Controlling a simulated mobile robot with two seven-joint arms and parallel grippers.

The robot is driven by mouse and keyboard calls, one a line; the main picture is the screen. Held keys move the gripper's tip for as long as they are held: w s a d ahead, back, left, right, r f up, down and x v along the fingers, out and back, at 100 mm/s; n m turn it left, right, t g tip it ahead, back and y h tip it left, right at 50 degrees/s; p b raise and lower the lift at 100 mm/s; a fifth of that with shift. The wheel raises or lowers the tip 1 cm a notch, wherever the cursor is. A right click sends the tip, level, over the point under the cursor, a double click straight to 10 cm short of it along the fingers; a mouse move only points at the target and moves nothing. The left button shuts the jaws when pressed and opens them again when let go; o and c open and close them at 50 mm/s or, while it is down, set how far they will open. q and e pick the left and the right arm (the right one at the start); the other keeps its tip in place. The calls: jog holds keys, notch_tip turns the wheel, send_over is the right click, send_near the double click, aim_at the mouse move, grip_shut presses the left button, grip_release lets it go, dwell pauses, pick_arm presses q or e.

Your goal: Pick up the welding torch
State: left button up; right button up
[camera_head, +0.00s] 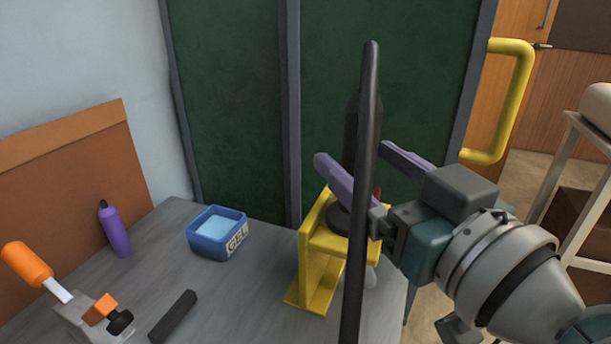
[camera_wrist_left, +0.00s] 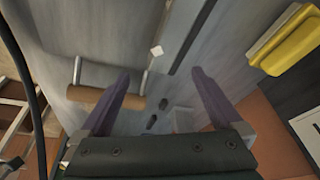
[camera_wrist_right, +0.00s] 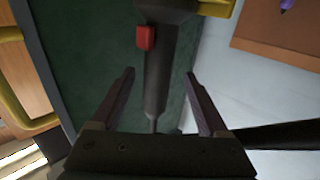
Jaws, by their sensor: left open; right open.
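The welding torch (camera_head: 350,122) stands upright, dark grey, in a yellow stand (camera_head: 318,265) on the table. Its red trigger (camera_wrist_right: 146,37) shows in the right wrist view. My right gripper (camera_head: 358,160) is open, with its purple fingers apart on either side of the torch. In the right wrist view the torch body (camera_wrist_right: 158,80) runs between the open fingers with a visible gap on each side. A thick black hose (camera_head: 362,230) rises in front of the torch and hides part of it. My left gripper (camera_wrist_left: 160,85) is open and empty, outside the head view.
A blue gel tub (camera_head: 206,243), a purple bottle (camera_head: 116,230), a dark bar (camera_head: 173,316) and an orange-handled clamp (camera_head: 85,312) sit on the grey table (camera_head: 150,262). A green curtain (camera_head: 235,110) hangs behind. A yellow rail (camera_head: 518,100) stands at right.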

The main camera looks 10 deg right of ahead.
jog(key=w, duration=0.5)
jog(key=shift+a+r, duration=0.1)
jog(key=shift+a, duration=0.2)
grip_shut()
jog(key=shift+r, duration=0.1)
